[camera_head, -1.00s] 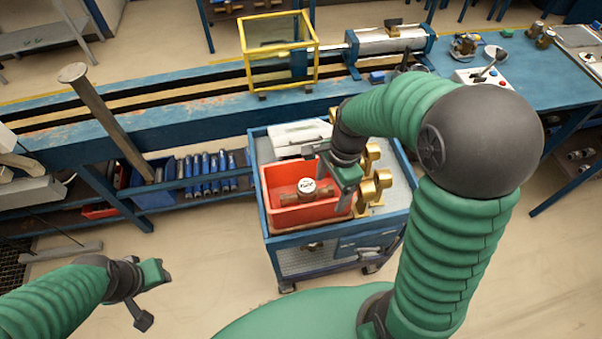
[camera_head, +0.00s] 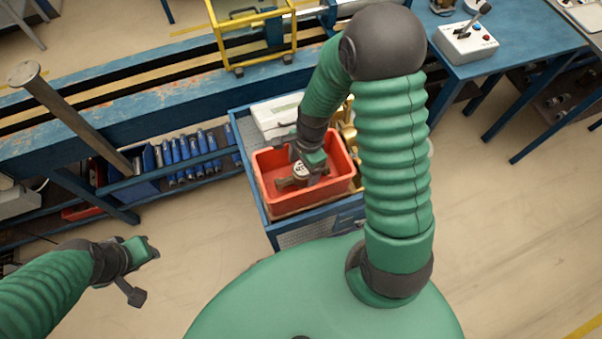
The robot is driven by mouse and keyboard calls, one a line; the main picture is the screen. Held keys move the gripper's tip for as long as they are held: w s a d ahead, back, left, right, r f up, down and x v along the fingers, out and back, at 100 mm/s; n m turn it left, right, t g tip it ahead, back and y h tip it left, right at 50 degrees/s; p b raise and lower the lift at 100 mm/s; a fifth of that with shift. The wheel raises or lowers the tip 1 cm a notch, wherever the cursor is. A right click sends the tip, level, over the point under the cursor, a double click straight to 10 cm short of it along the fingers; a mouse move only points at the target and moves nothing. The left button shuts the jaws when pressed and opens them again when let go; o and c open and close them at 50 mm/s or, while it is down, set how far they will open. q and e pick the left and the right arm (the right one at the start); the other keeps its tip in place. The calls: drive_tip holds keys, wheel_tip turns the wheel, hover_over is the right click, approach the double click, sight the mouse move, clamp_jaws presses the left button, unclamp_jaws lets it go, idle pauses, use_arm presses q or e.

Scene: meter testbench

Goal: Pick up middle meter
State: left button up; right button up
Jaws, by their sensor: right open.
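A single meter (camera_head: 286,183) with a brass body and a white-faced dial sits inside the red bin (camera_head: 263,187) on the cart. My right gripper (camera_head: 309,173) reaches down into the bin at the meter. It is open, with its fingers around or just beside the dial; the arm hides part of this, and I cannot tell whether they touch. My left gripper (camera_head: 146,272) is open and empty over the floor at the lower left, its two fingers spread apart.
The bin stands on a blue cart (camera_head: 306,230). A white case (camera_head: 275,118) lies behind the bin, and brass pieces (camera_head: 348,127) stand to its right, partly hidden by my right arm. A blue bench (camera_head: 120,107) with a yellow frame (camera_head: 238,47) runs behind.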

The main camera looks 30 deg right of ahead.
drive_tip(key=f, duration=0.2)
drive_tip(key=f+p, duration=0.1)
drive_tip(key=shift+a+f, duration=0.35)
drive_tip(key=shift+f, duration=0.35)
drive_tip(key=shift+d+f, duration=0.2)
drive_tip(key=shift+d, duration=0.1)
drive_tip(key=shift+a+r, duration=0.1)
drive_tip(key=shift+a, duration=0.15)
drive_tip(key=c, duration=1.4)
drive_tip(key=shift+w+d, duration=0.1)
drive_tip(key=shift+d, duration=0.05)
clamp_jaws()
